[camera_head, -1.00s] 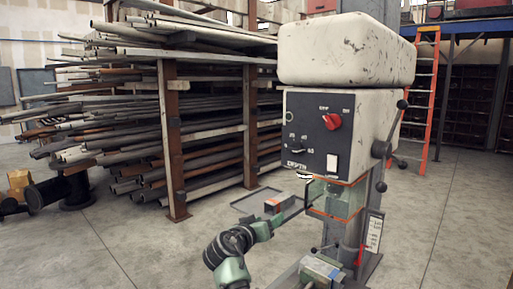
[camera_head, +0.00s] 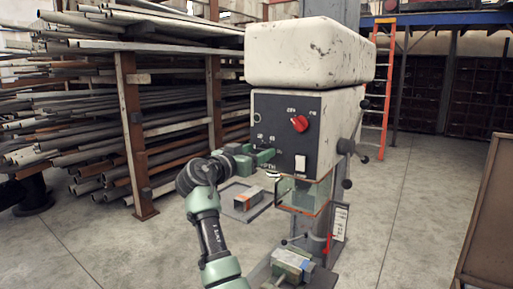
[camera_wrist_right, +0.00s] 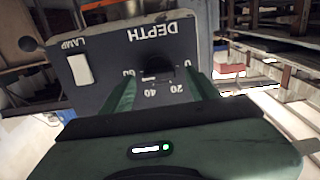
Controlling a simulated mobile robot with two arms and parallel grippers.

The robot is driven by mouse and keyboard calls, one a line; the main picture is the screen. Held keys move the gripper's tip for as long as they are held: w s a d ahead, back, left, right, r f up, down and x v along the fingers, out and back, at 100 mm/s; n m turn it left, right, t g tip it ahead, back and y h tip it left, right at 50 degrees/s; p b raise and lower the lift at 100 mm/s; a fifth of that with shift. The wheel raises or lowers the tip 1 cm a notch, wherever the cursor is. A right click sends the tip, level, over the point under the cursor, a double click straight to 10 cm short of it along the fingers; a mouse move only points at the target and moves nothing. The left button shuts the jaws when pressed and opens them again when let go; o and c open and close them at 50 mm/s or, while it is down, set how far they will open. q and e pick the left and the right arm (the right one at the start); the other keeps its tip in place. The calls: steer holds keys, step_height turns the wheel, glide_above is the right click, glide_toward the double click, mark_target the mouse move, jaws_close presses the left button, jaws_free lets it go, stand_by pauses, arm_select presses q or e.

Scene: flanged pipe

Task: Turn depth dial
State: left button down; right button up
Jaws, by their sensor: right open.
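The drill press control panel (camera_head: 285,128) carries a red knob, a white switch and printed labels. The depth dial (camera_wrist_right: 157,68) is a small dark knob under the upside-down DEPTH label in the right wrist view, with a scale of 0, 20, 40 and 60 beside it. My right gripper (camera_head: 268,156) is at the lower left of the panel in the head view and hides the dial there. In the wrist view its green fingers (camera_wrist_right: 160,88) are open, one on each side of the dial. I cannot tell whether they touch it. My left gripper is not in view.
A white lamp switch (camera_wrist_right: 79,69) is close to the fingers. The lever handle (camera_head: 346,147) is on the machine's right side. A clear guard (camera_head: 302,195) and a vise (camera_head: 291,265) are below. A pipe rack (camera_head: 133,135) stands behind left.

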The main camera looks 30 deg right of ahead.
steer(key=shift+d, duration=0.15)
jaws_close()
